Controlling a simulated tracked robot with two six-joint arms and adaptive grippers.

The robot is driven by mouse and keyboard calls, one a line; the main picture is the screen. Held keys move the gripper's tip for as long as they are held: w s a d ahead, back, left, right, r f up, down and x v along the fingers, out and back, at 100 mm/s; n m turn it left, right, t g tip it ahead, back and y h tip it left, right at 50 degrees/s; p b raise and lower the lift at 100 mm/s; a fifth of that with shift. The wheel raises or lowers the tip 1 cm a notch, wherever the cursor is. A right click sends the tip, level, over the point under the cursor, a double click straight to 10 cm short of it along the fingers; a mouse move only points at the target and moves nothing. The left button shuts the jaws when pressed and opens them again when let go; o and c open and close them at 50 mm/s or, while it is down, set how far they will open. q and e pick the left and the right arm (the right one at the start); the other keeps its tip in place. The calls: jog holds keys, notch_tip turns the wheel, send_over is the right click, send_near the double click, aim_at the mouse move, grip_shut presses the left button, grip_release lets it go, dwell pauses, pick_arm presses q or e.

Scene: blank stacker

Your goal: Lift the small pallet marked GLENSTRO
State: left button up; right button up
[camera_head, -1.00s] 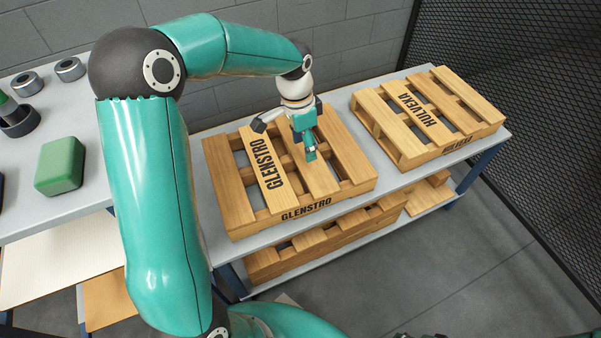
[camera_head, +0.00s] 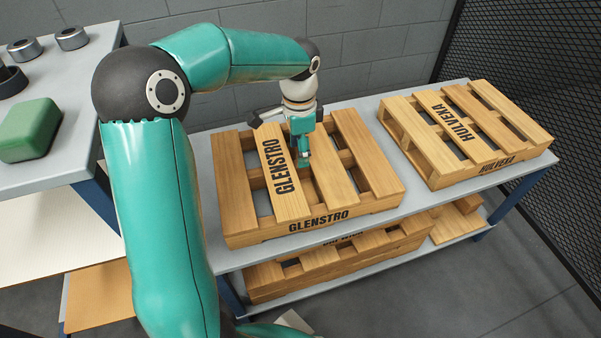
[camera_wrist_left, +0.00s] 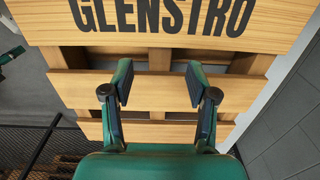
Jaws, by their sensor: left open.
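The small GLENSTRO pallet (camera_head: 366,152) is light wood and lies flat on a grey shelf-table, its name on one top slat and the front edge. My left gripper (camera_head: 302,158) points down over its middle, beside the lettered slat. In the left wrist view the lettered slat of the GLENSTRO pallet (camera_wrist_left: 160,38) lies beyond the fingertips. There the left gripper (camera_wrist_left: 159,82) shows two spread fingers with nothing between them. I cannot tell whether the tips touch the wood. My right gripper is not in view.
More pallets (camera_head: 275,280) lie on the lower shelf. A green block (camera_head: 28,130) and metal rings (camera_head: 72,38) sit on the left bench. A mesh fence (camera_head: 540,60) closes the right side.

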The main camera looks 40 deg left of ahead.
pick_arm(q)
jog(key=shift+w+f+b, duration=0.1)
jog(key=shift+f+b, duration=1.35)
jog(key=shift+f, duration=1.5)
grip_shut()
jog(key=shift+w+r, duration=0.1)
jog(key=shift+r, duration=0.05)
